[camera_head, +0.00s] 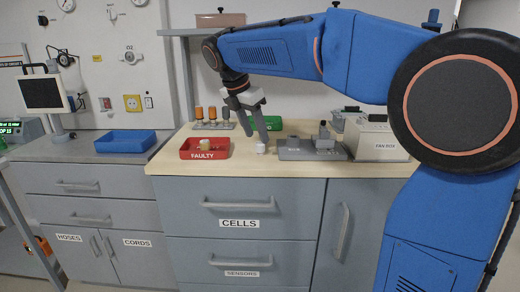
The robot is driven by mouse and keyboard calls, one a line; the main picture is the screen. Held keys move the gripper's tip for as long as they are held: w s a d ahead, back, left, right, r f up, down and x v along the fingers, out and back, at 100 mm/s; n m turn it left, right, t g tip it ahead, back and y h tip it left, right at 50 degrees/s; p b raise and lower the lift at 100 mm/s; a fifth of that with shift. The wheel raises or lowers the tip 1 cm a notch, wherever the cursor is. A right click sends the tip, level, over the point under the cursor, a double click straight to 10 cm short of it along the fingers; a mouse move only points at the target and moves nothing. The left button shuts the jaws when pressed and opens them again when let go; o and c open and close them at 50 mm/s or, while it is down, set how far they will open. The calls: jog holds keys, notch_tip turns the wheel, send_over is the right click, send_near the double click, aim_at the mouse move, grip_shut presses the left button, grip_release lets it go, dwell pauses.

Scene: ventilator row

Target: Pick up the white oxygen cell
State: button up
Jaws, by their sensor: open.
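A small white object (261,148), which looks like the white oxygen cell, stands on the pale wooden worktop (170,165) near its front edge. My gripper (257,138) points down just above it, with its fingers open and apart. The fingertips are close to the top of the cell; I cannot tell whether they touch it. Nothing shows between the fingers. The red tray labelled FAULTY (188,155) sits to the left and holds a small cream-coloured piece (205,144).
A grey fixture (308,150) and a box labelled FAN BOX (383,140) stand close on the right. A blue tray (125,142) lies on the left counter.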

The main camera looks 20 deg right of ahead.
aim_at(260, 143)
jog(key=shift+x, duration=2.65)
jog(key=c, duration=1.1)
